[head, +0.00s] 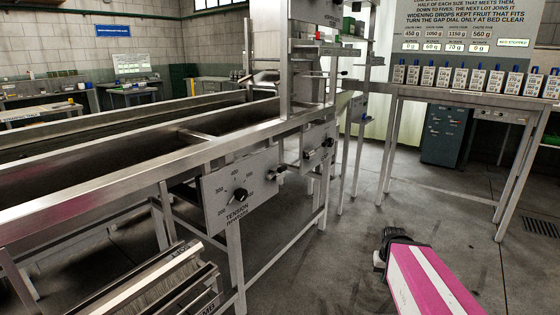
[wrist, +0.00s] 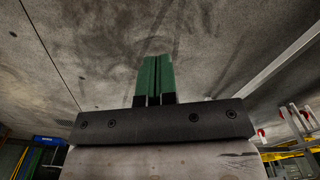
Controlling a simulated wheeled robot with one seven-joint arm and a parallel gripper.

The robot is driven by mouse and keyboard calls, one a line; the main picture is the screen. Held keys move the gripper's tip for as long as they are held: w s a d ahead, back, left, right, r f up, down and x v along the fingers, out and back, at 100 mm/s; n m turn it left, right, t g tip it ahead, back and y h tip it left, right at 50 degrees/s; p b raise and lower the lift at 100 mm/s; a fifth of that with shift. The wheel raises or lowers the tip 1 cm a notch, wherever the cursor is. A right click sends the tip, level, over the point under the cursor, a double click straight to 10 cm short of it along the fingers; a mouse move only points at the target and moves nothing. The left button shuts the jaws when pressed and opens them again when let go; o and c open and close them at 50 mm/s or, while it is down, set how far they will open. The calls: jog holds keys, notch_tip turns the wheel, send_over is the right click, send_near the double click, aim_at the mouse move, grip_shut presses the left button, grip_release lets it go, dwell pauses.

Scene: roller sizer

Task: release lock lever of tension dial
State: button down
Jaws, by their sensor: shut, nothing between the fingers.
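The tension dial's grey panel (head: 215,205) hangs on the side of the steel frame, left of centre in the head view. It carries numbers and the word TENSION. A black knob (head: 240,194) sits at the middle of its scale. A small dark lever-like part (head: 276,171) stands out at the panel's right edge; I cannot tell its exact position or whether it is the lock lever. My gripper shows in the wrist view as two green fingers (wrist: 155,80) pressed together, empty. My pink and white arm is at the lower right of the head view, apart from the panel.
A second panel with dark knobs (head: 318,146) is further right on the frame. Slatted metal rollers (head: 150,285) stand at the lower left. The concrete floor (head: 320,265) between panel and arm is clear.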

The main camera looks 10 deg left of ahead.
jog(key=w+a+r+n+y, duration=0.1)
jog(key=w+a+r+n, duration=0.6)
jog(key=w+a+r, duration=1.2)
jog(key=w+a+r+n, duration=0.2)
jog(key=a+r+n, duration=0.1)
jog(key=a+r, duration=0.9)
jog(key=w+a+r+n+y, duration=0.1)
jog(key=w+a+r+n, duration=0.2)
jog(key=a+r, duration=0.9)
jog(key=shift+a+r+n+t, duration=0.3)
jog(key=shift+r+t, duration=0.1)
jog(key=shift+r, duration=0.2)
jog(key=shift+f, duration=0.15)
send_over(276, 173)
jog(key=f, duration=0.9)
jog(key=shift+w, duration=0.2)
jog(key=shift+s+d+f, duration=0.15)
jog(key=shift+d+f, duration=0.15)
jog(key=shift+f, duration=0.3)
jog(key=shift+s+d+f, duration=0.1)
jog(key=shift+d+f, duration=0.2)
jog(key=shift+f, duration=0.3)
jog(key=shift+s+d+f, duration=0.15)
jog(key=shift+d+f, duration=0.3)
jog(key=shift+f, duration=0.3)
